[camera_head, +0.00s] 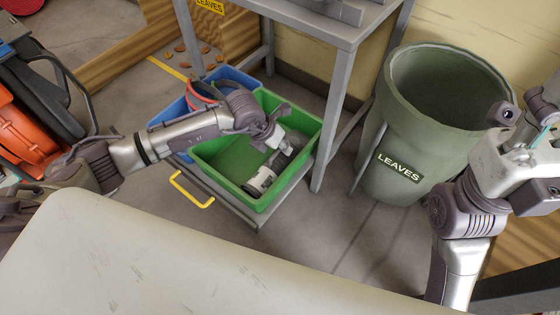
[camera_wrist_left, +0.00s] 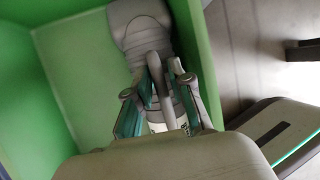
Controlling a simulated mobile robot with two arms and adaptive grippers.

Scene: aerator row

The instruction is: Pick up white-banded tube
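The white-banded tube (camera_head: 262,180) lies in the green bin (camera_head: 211,166), grey with a white band at its near end. In the left wrist view the tube (camera_wrist_left: 140,25) runs from the top down between my fingers, and its white band is mostly hidden behind the gripper. My left gripper (camera_head: 274,136) reaches down over the bin. In the left wrist view its fingers (camera_wrist_left: 158,102) stand apart on either side of a slim grey part of the tube; I see no firm contact. My right gripper (camera_head: 535,135) is raised at the right edge, far from the tube, its opening unclear.
The bin stands on a low grey cart with a yellow handle (camera_head: 192,190). A blue bin (camera_head: 230,74) is beside it. A grey table (camera_head: 330,25) stands behind, its leg close to the bin. A large green leaves barrel (camera_head: 400,135) is at right.

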